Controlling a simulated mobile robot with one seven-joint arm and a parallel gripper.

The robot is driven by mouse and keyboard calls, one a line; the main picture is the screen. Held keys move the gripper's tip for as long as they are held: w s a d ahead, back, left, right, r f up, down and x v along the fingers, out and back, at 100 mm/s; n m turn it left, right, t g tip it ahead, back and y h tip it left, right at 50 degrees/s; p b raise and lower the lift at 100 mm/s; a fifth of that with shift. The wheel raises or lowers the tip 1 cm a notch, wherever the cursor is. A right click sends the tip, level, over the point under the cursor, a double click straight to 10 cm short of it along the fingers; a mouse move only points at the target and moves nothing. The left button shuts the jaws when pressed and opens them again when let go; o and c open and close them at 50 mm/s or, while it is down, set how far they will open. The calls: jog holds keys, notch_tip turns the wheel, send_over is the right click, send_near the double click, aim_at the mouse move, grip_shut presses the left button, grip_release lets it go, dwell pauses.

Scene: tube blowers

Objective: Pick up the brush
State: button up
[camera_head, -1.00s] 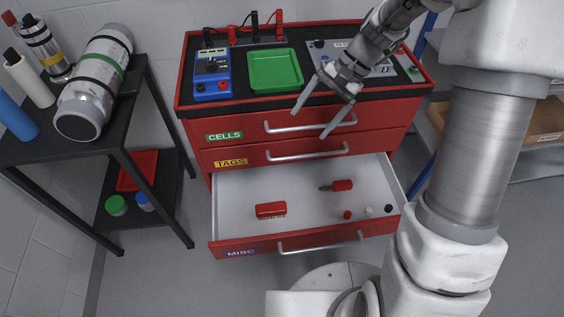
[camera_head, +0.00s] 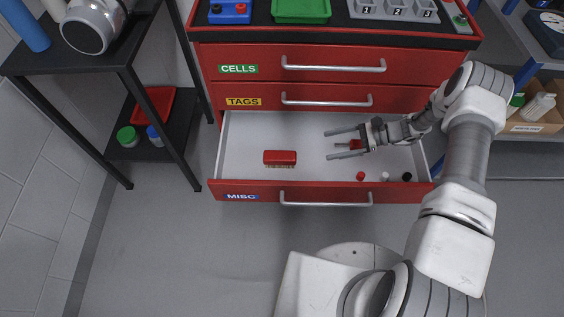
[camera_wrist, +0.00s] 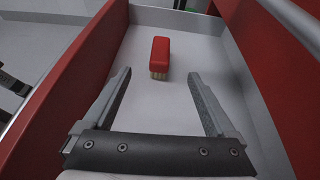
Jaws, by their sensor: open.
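The brush (camera_head: 280,157) has a red block body and pale bristles facing down. It lies in the left half of the open MISC drawer (camera_head: 240,188). My gripper (camera_head: 328,144) is over the drawer to the right of the brush, with its fingers pointing left toward it. The gripper is open and empty, apart from the brush. In the wrist view the brush (camera_wrist: 160,57) is ahead of the fingers, roughly centred between them and beyond the tips of my gripper (camera_wrist: 158,78). Nothing hides it there.
A red-handled item (camera_head: 355,144) lies partly hidden behind my gripper. Small red (camera_head: 360,176), white and black knobs sit at the drawer's front right. The drawer walls and the closed TAGS drawer (camera_head: 300,99) bound the space. A black shelf stand (camera_head: 125,70) is at left.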

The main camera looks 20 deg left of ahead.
notch_tip(320, 180, down, 2)
jog(key=b, duration=0.2)
send_near(283, 155)
jog(key=x, duration=0.5)
jog(key=shift+s+d+f, duration=0.15)
jog(key=shift+s+f, duration=0.1)
jog(key=shift+f, duration=0.1)
jog(key=shift+r+b+x, duration=0.2)
jog(key=shift+b+x, duration=0.85)
jog(key=shift+x, duration=2)
jog(key=shift+w, duration=0.15)
grip_shut()
jog(key=shift+r, duration=0.15)
